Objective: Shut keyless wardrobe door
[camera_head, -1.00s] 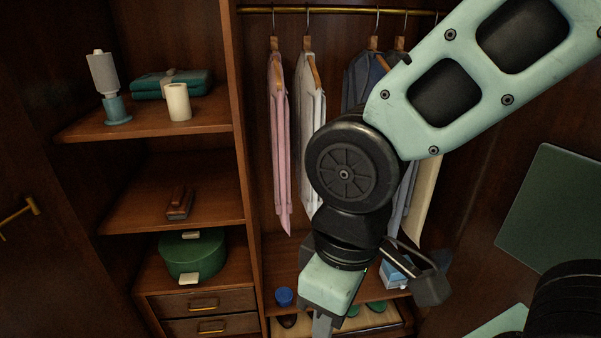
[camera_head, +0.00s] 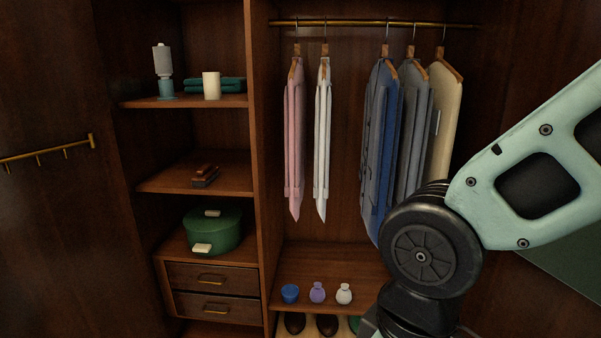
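The wardrobe (camera_head: 259,200) stands open in front of me, with shelves on the left and hanging clothes on the right. A dark wooden door (camera_head: 60,235) with a brass hook rail (camera_head: 48,152) on its inner face fills the left side and stands open. On the right, a dark wooden panel, perhaps the other door, is partly covered by my arm; a dark green panel (camera_head: 570,262) shows on it. My arm reaches in from the right across the lower right. My gripper is below the frame edge, so its fingers are hidden.
Shirts and jackets (camera_head: 380,150) hang from a brass rail (camera_head: 370,23). Small bottles (camera_head: 317,292) stand on the floor shelf, with shoes (camera_head: 327,323) below. A green round box (camera_head: 212,230), drawers (camera_head: 212,278), a brush (camera_head: 206,176) and towels (camera_head: 228,84) occupy the left section.

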